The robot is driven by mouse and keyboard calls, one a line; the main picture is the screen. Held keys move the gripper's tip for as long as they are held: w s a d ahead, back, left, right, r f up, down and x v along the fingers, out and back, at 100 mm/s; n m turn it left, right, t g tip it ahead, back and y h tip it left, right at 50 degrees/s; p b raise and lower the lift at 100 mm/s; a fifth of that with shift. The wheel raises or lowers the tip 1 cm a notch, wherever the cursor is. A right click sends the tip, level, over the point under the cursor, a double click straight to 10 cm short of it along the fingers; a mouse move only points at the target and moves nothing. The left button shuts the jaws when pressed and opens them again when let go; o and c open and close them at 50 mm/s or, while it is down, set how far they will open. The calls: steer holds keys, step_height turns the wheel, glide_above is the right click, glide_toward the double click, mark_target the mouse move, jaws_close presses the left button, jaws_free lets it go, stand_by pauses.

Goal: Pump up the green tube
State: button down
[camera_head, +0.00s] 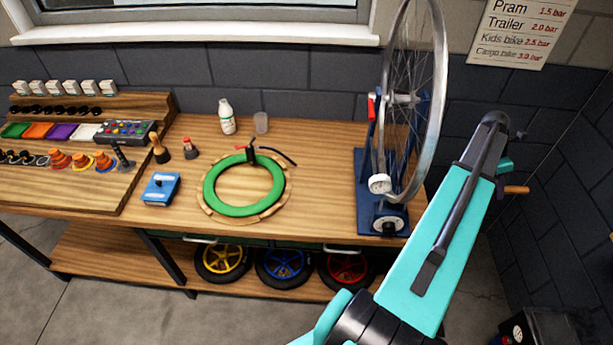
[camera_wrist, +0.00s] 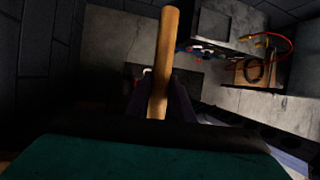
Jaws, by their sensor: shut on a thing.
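The green tube (camera_head: 207,195) lies as a ring on a round wooden holder (camera_head: 240,218) on the bench. At its far side is a small dark upright fitting with red on top (camera_head: 250,150), and a short black hose (camera_head: 277,156) runs right from it. My gripper (camera_head: 508,180) is right of the bench, its jaws partly hidden by my arm. It is shut on a wooden handle (camera_head: 517,190), which stands up between the dark fingers in the wrist view (camera_wrist: 165,60). What the handle belongs to is hidden.
A wheel stand (camera_head: 382,222) with a wheel and round gauge (camera_head: 379,184) stands at the bench's right end. A blue box (camera_head: 160,188), a white bottle (camera_head: 226,117) and a clear cup (camera_head: 261,123) are near the tube. A dark box (camera_head: 545,328) sits low at right.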

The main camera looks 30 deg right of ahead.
steer(key=shift+f, duration=0.1)
stand_by(0.3)
step_height(320, 180, down, 29)
steer(key=b, duration=1)
stand_by(0.8)
steer(key=shift+r, duration=0.25)
stand_by(0.3)
step_height(320, 180, up, 29)
steer(key=p, duration=1)
steer(key=shift+d, duration=0.1)
steer(key=shift+f, duration=0.25)
